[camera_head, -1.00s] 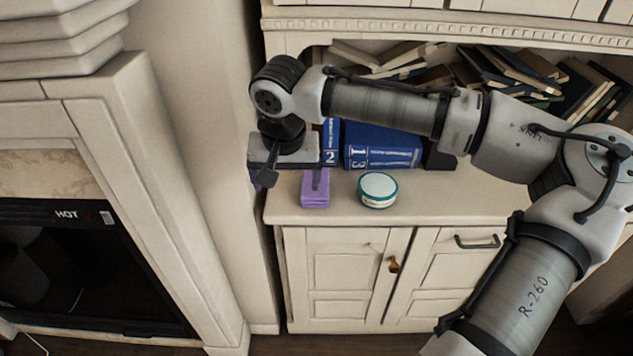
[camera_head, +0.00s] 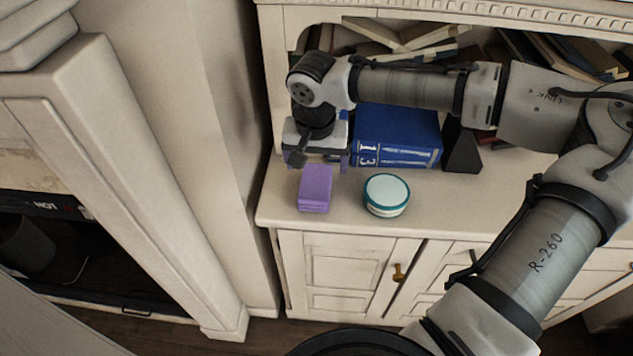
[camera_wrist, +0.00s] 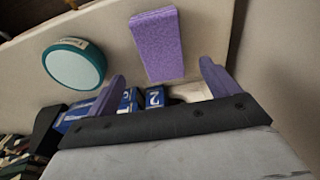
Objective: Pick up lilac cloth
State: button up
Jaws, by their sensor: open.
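The lilac cloth (camera_head: 315,188) is a folded purple block lying on the cabinet top near its left end. My gripper (camera_head: 322,160) is just behind and above it in the head view, apart from it and partly hidden by my wrist. In the wrist view, the cloth (camera_wrist: 158,45) appears beyond the two purple fingers, roughly in line with the gap between them. The gripper (camera_wrist: 162,86) is open, with no cloth between the fingers.
A round teal-rimmed container (camera_head: 386,194) stands right of the cloth. Thick blue books (camera_head: 397,135) and a black wedge (camera_head: 461,150) stand behind. A wall column (camera_head: 165,130) is close on the left. The cabinet top (camera_head: 450,205) is clear to the right.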

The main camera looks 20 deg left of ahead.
aim_at(316, 180)
jog(key=shift+w+a+f+p, duration=0.1)
jog(key=shift+w+f+p, duration=0.1)
jog(key=shift+f, duration=1.05)
jog(key=shift+w+a+f+p, duration=0.1)
jog(key=shift+w+f+p, duration=0.05)
jog(key=shift+f, duration=1.15)
jog(key=shift+w+a+f+p, duration=0.1)
jog(key=shift+w+f+p, duration=0.1)
jog(key=shift+f, duration=1.05)
jog(key=shift+c, duration=0.2)
jog(key=c, duration=1)
jog(key=shift+r, duration=0.15)
